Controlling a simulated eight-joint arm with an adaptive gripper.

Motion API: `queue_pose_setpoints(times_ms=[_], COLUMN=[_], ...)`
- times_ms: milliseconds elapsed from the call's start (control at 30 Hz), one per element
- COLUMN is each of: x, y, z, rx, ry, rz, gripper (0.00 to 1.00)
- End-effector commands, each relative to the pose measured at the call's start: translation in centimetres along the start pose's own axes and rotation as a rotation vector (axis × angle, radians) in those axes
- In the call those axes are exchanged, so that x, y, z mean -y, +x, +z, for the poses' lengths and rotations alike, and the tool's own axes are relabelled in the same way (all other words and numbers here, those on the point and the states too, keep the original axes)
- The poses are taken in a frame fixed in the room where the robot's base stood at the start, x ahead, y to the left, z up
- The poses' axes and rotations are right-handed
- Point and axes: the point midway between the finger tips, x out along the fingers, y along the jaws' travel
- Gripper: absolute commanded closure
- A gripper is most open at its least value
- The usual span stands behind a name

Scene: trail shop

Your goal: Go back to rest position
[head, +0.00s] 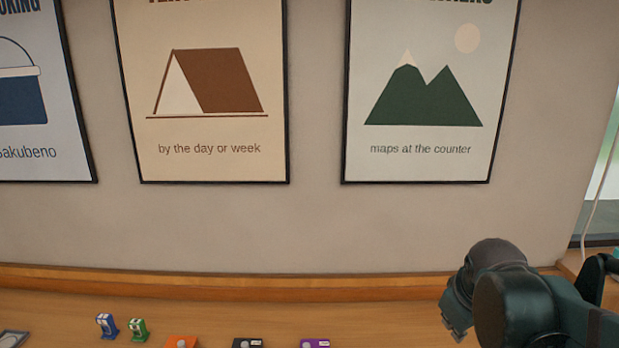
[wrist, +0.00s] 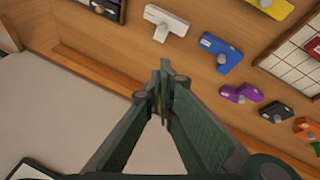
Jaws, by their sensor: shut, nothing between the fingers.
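My gripper (wrist: 164,75) shows in the wrist view with its two dark green fingers together at the tips and nothing between them. It is apart from the small objects on the wooden counter (wrist: 130,55). In the head view, part of my dark arm is at the lower right, and I cannot make out the fingers there.
In the wrist view, a white piece (wrist: 167,22), a blue piece (wrist: 220,52), a purple piece (wrist: 240,93), a black piece (wrist: 276,111) and an orange piece (wrist: 306,128) lie on the counter. A grid panel (wrist: 292,58) is at right. Behind the counter stands a wall (head: 320,225) with posters.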

Motion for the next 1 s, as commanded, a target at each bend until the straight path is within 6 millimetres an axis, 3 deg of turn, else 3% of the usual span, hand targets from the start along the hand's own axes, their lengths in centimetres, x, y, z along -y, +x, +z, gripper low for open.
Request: queue_pose_setpoints(times_ms=[600,800,1000], x=[9.8,12.1,13.1], y=[-4.1,-4.7,-5.0], z=[2.9,3.8,4.3], rx=[-0.161,-0.197,-0.213], ry=[0.295,0.376,0.416], rz=[-0.078,-0.110,-0.126], gripper=[1.00,1.00,1.00])
